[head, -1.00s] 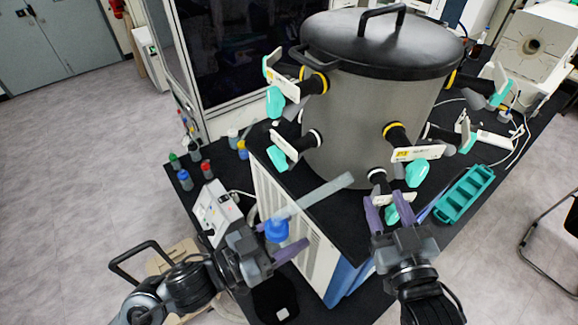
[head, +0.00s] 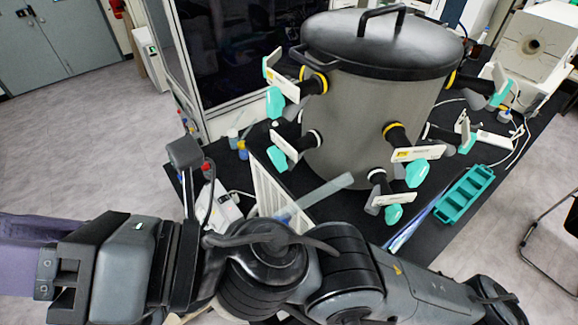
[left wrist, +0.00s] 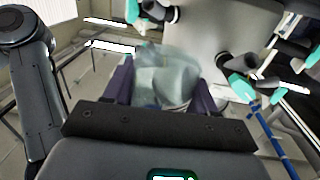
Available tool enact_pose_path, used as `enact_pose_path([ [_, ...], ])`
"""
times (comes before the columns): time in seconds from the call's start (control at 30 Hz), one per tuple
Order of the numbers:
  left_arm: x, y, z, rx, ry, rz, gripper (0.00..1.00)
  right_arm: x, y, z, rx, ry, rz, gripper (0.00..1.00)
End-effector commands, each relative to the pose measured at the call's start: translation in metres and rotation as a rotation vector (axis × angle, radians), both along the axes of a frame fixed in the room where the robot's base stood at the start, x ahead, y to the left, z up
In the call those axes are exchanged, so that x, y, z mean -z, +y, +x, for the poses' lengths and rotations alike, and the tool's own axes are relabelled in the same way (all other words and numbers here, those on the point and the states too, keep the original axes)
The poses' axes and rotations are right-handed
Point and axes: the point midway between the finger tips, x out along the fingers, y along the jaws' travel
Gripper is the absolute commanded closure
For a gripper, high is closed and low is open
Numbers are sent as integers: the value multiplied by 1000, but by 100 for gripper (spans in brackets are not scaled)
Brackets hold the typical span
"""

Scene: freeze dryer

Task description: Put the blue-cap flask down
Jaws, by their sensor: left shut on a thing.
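In the left wrist view, the flask (left wrist: 165,72) is a clear, pale, rounded vessel between the two purple fingers of my left gripper (left wrist: 162,85). The gripper is shut on it. The flask's blue cap does not show. In the head view the flask is hidden or out of frame. There, one of my arms crosses the whole lower part and ends at the far left in a gripper with a purple finger, cut by the picture edge. I cannot tell whether that gripper's jaws are open.
The steel freeze-dryer drum (head: 370,120) carries several valves with teal handles, and these are close to the flask in the left wrist view. A teal rack (head: 465,195) lies on the black bench at right. Small bottles (head: 242,148) stand left of the drum.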

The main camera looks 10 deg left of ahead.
Motion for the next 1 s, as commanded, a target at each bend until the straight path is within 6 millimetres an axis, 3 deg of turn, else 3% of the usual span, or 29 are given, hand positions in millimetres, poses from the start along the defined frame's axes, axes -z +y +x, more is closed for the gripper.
enact_pose_path([
  [0.1, 0, 0, 0, 0, -1, -1, 77, 35, 27, -31, -62, -254, -120, 52],
  [0.2, 0, 0, 0, 0, -1, -1, 77, 71, 41, -46, -116, -454, -221, 52],
  [0.3, 0, 0, 0, 0, -1, -1, 77, 109, 47, -50, -175, -644, -323, 52],
  [0.43, 0, 0, 0, 0, -1, -1, 77, 155, 43, -38, -252, -872, -461, 52],
  [0.6, 0, 0, 0, 0, -1, -1, 77, 198, 21, 1, -347, -1128, -657, 52],
  [0.7, 0, 0, 0, 0, -1, -1, 77, 211, 0, 32, -399, -1252, -778, 52],
  [0.87, 0, 0, 0, 0, -1, -1, 77, 208, -43, 87, -466, -1406, -978, 52],
  [1.0, 0, 0, 0, 0, -1, -1, 77, 184, -83, 129, -498, -1491, -1141, 52],
])
